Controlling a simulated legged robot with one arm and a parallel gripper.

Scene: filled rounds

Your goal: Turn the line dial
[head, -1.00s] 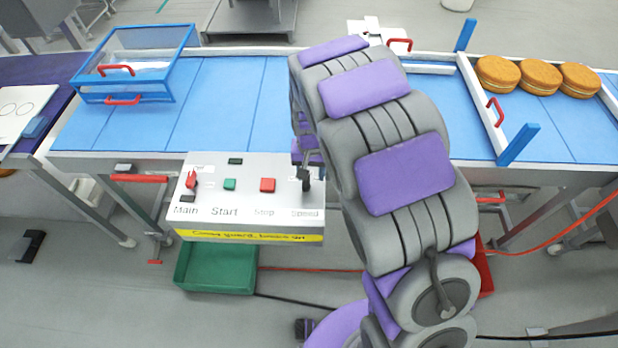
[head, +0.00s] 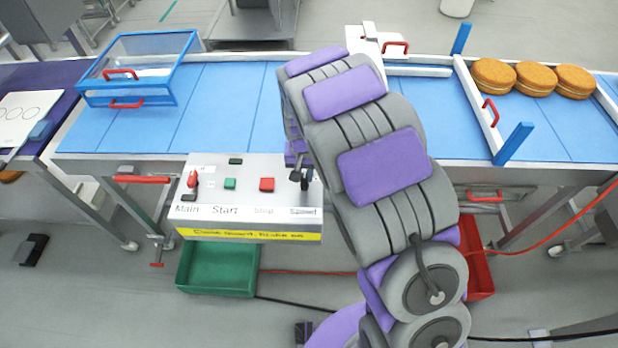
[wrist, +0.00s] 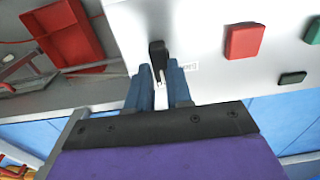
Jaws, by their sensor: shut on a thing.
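The line dial, a black knob (head: 305,184) above the word Speed, stands at the right end of the grey control panel (head: 245,204). In the wrist view the black knob (wrist: 157,52) sits at the tips of my gripper (wrist: 160,82). The two blue fingers are on either side of its lower part, and I take the gripper as shut on it. In the head view my arm hides most of the gripper. The exact contact and the dial's pointer angle are hard to see.
The panel also carries a red Main switch (head: 192,180), green Start button (head: 230,184) and red Stop button (head: 267,184). Behind is a blue conveyor (head: 225,110) with a blue-framed guard (head: 140,68) and filled rounds (head: 535,78). A green crate (head: 215,270) is below.

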